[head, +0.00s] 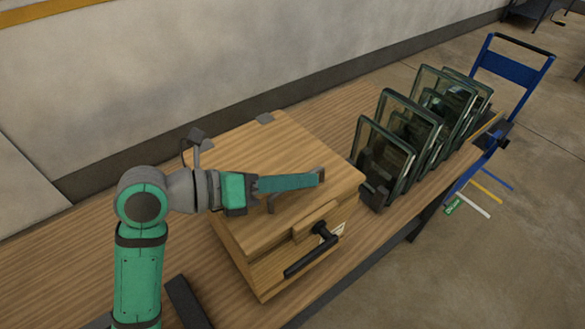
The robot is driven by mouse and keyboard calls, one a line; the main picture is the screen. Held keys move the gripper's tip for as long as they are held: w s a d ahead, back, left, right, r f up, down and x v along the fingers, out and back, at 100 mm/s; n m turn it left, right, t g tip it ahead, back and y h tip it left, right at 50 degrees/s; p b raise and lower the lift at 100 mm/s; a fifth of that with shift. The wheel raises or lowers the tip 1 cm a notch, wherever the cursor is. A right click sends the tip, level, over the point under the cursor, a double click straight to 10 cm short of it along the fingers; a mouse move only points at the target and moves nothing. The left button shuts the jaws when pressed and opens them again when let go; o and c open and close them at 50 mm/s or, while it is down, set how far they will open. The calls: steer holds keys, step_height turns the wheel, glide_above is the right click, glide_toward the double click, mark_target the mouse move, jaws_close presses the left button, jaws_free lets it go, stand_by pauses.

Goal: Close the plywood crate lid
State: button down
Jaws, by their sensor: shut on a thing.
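The plywood crate (262,272) stands on the wooden bench, its front turned to the lower right. Its lid (255,140) lies flat or nearly flat over the body; I cannot tell whether a small gap is left along the front edge. A black handle (312,252) is on the front, below a wooden block (316,220) at the lid's front edge. My gripper (296,190) is over the front part of the lid, shut on the lid as far as I can see. The exact contact is hidden by the fingers.
Several dark glass panels (384,158) stand upright in a rack right of the crate. A blue cart (512,75) is at the far right end. The wall runs behind the wooden bench (90,235). Bare bench lies left of the crate.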

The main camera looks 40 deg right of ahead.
steer(key=shift+s+a+f, duration=0.1)
steer(key=shift+s+f, duration=0.15)
steer(key=shift+f, duration=0.75)
steer(key=shift+a+f, duration=0.1)
steer(key=c, duration=1.8)
jaws_free()
steer(key=shift+w, duration=0.15)
steer(key=shift+c, duration=0.2)
steer(key=shift+w+a, duration=0.1)
steer(key=shift+s+d, duration=0.2)
steer(key=shift+s, duration=0.1)
